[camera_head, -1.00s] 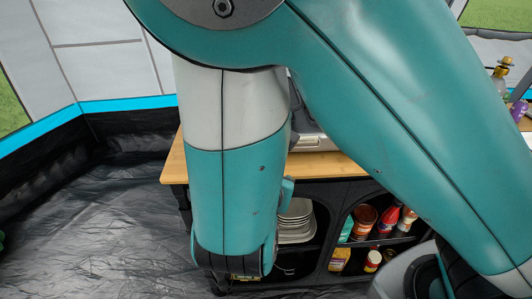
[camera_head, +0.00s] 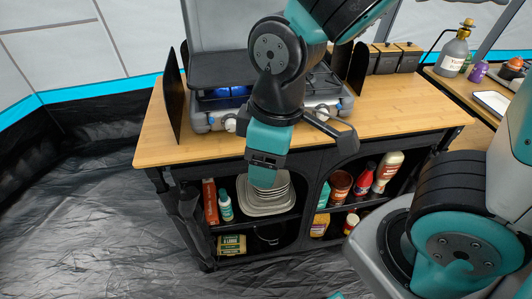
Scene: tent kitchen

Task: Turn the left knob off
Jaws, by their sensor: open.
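The camping stove (camera_head: 205,122) stands on the wooden counter, with its lid raised behind it. Its left knob (camera_head: 230,125) is a small pale round knob on the front face, just left of my wrist. Blue flame (camera_head: 240,91) shows at the left burner. The knob's exact angle is too small to tell.
Dark upright panels (camera_head: 172,95) flank the stove. The counter (camera_head: 400,105) is bare to the right, with dark canisters (camera_head: 385,58) behind. Shelves below hold plates (camera_head: 265,197), bottles and jars.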

